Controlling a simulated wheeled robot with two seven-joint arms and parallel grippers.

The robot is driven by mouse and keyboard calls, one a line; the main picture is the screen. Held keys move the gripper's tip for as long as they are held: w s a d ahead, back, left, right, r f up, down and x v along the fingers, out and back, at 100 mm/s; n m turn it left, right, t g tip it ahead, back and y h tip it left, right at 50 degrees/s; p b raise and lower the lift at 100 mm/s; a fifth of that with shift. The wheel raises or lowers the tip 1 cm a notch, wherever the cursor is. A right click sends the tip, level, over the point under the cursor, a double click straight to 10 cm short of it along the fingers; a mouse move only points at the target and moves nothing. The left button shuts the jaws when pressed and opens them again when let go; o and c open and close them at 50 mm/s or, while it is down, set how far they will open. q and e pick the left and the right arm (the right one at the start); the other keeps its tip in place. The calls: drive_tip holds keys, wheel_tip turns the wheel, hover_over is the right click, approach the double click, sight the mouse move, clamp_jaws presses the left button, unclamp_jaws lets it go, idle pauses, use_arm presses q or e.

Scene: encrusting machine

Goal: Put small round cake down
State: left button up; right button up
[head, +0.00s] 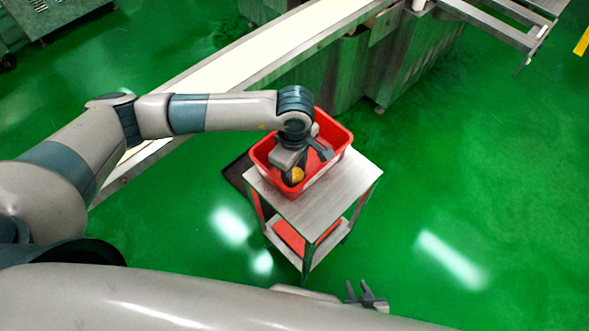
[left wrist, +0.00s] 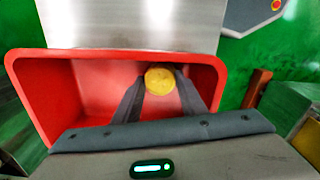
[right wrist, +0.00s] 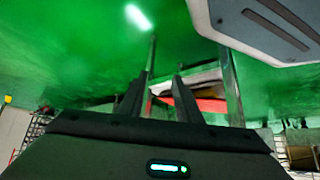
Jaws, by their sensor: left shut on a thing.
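The small round cake (left wrist: 160,80) is yellow and sits between the fingertips of my left gripper (left wrist: 160,84), which is shut on it. In the head view the cake (head: 297,174) shows under my left gripper (head: 297,170), inside the outline of the red crate (head: 341,138). The crate's red rim (left wrist: 35,100) surrounds the gripper in the left wrist view. I cannot tell whether the cake touches the crate floor. My right gripper (head: 366,297) is apart from the crate, low in the head view, with its fingers spread and nothing between them.
The crate stands on a metal cart (head: 335,190) with a lower shelf holding something red. A pale conveyor belt (head: 265,52) and a machine (head: 385,65) are behind it. Green floor (head: 480,170) is clear on the right.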

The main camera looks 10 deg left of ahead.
sight(295, 174)
use_arm(q)
drive_tip(key=shift+f, duration=0.15)
use_arm(e)
drive_tip(key=shift+w+a+f, duration=0.1)
drive_tip(key=shift+w+a, duration=0.1)
drive_tip(key=shift+w, duration=0.05)
use_arm(q)
drive_tip(key=o, duration=0.8)
drive_tip(key=shift+c, duration=0.2)
drive_tip(key=shift+r, duration=0.5)
wheel_tip(295, 174, up, 2)
drive_tip(key=shift+r+b, duration=0.2)
drive_tip(key=shift+b, duration=0.25)
wheel_tip(295, 174, up, 9)
drive_tip(key=b, duration=0.1)
drive_tip(key=shift+b, duration=0.4)
use_arm(e)
drive_tip(key=shift+g+h, duration=0.4)
drive_tip(key=shift+g, duration=0.5)
drive_tip(key=shift+s+d+f, duration=0.55)
drive_tip(key=shift+d+f, duration=0.05)
drive_tip(key=shift+d, duration=0.15)
drive_tip(key=shift+s+d+f, duration=0.5)
drive_tip(key=shift+d+f, duration=0.1)
drive_tip(key=shift+d, duration=0.15)
